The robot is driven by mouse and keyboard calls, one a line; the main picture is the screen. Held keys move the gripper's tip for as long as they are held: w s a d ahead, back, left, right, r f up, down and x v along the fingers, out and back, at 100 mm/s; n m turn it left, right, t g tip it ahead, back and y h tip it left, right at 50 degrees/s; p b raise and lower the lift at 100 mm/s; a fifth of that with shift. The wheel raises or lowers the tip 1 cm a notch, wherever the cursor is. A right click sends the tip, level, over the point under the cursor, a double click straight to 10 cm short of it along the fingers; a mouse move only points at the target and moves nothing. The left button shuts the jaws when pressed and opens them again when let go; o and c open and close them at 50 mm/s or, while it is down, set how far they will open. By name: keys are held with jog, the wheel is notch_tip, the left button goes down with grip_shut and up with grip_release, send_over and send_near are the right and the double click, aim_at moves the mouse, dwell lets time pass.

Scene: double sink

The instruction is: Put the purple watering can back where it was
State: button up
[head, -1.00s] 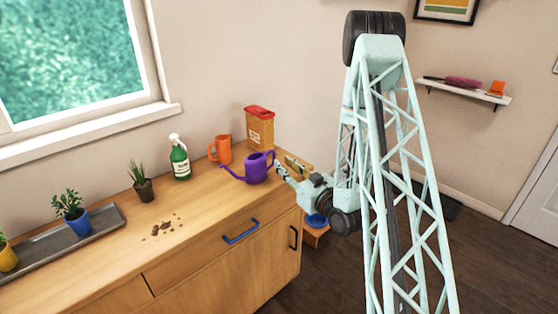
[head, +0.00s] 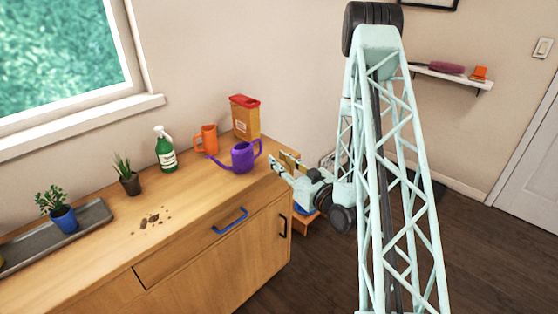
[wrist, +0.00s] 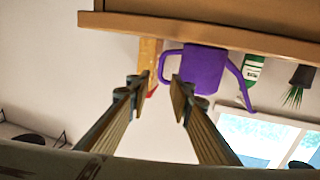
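The purple watering can (head: 243,158) stands upright on the wooden counter near its right end. Its spout points left and its handle points right, toward my gripper. My gripper (head: 281,164) is just right of the can, at the counter's right end, open and empty. In the wrist view, which is upside down, the two fingers of my gripper (wrist: 156,85) are spread apart. The can (wrist: 205,69) shows beyond them, with its handle in line with the gap. The fingers look apart from the handle.
Potted plants (head: 63,218) and spilled soil (head: 150,219) are further left. Counter is clear in front of the can.

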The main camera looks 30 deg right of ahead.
dwell(0.3)
jog(key=shift+w+a+r+n+g, duration=1.15)
jog(key=shift+a+r+g, duration=1.7)
jog(key=shift+r, duration=1.45)
jog(key=s+a+r+g+h, duration=0.2)
jog(key=s+a+r, duration=0.1)
jog(key=s+r, duration=0.35)
jog(key=s+a+r+m+g, duration=0.1)
jog(key=s+a+r, duration=0.3)
jog(key=s, duration=0.9)
jog(key=s+a+r+m+g, duration=0.1)
jog(key=s+a+r+g, duration=0.2)
jog(key=s+a, duration=0.4)
jog(key=s+a+r+m+g+y, duration=0.1)
jog(key=s+a+r, duration=0.4)
jog(key=s, duration=1.5)
jog(key=shift+s+a+g, duration=0.15)
jog(key=shift+g, duration=0.4)
jog(key=shift+r, duration=0.1)
